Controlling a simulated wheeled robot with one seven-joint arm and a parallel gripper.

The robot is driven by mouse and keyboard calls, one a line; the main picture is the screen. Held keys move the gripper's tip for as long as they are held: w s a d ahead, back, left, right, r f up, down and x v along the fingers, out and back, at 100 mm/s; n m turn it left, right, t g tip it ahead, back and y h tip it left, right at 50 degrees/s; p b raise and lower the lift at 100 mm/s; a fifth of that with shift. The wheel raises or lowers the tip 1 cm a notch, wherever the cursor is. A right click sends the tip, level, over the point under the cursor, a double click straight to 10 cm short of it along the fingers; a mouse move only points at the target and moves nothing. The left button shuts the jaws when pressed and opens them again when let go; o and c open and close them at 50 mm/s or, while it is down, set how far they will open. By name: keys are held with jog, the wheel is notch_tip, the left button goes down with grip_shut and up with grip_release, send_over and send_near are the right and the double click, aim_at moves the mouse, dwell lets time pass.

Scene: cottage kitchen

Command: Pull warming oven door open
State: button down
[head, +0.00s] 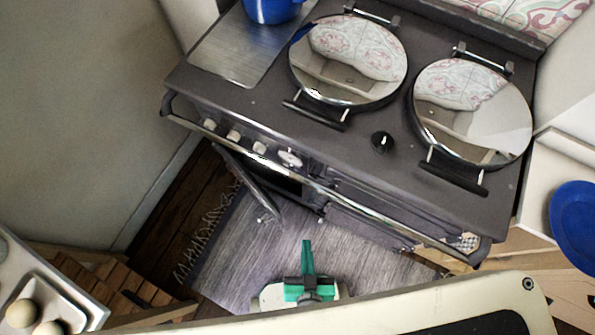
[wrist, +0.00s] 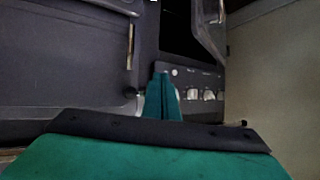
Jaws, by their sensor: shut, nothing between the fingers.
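The dark range cooker (head: 240,100) has a front door standing open at its left (head: 246,182), beside a dark oven opening (head: 283,181). The open door (wrist: 211,28) and opening (wrist: 181,30) also show in the wrist view. A closed door (wrist: 60,60) with an upright metal handle (wrist: 130,45) is left of the opening there. I cannot tell which door is the warming oven's. My green gripper (head: 307,243) is shut and empty, in front of the cooker and apart from the open door. Its fingertips (wrist: 161,78) point towards the cooker front.
Two round lids (head: 345,60) are on top, near a blue pot (head: 270,8). A wooden-slatted piece (head: 110,285) stands at lower left.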

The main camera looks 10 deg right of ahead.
notch_tip(320, 180, down, 27)
jog(key=s+d+m+g+y, duration=0.1)
jog(key=s+m+g+y, duration=0.1)
jog(key=m+g+y, duration=0.4)
jog(key=w+d+r+m+t+y, duration=0.1)
jog(key=w+d+r+m+t, duration=0.25)
jog(key=w+t, duration=0.25)
jog(key=w+d+r+m+t+y, duration=0.1)
jog(key=w+d+r+m+t, duration=0.15)
jog(key=w+r+t, duration=0.3)
jog(key=d+f+x, duration=0.1)
jog(key=x, duration=0.9)
jog(key=shift+s+a+f+n+g, duration=0.15)
jog(key=shift+s+a, duration=0.35)
jog(key=shift+a, duration=0.3)
jog(key=shift+s+a+f+n+g, duration=0.15)
jog(key=shift+s+a, duration=0.35)
jog(key=shift+a, duration=0.35)
jog(key=shift+s+h, duration=0.1)
jog(key=shift+h, duration=0.3)
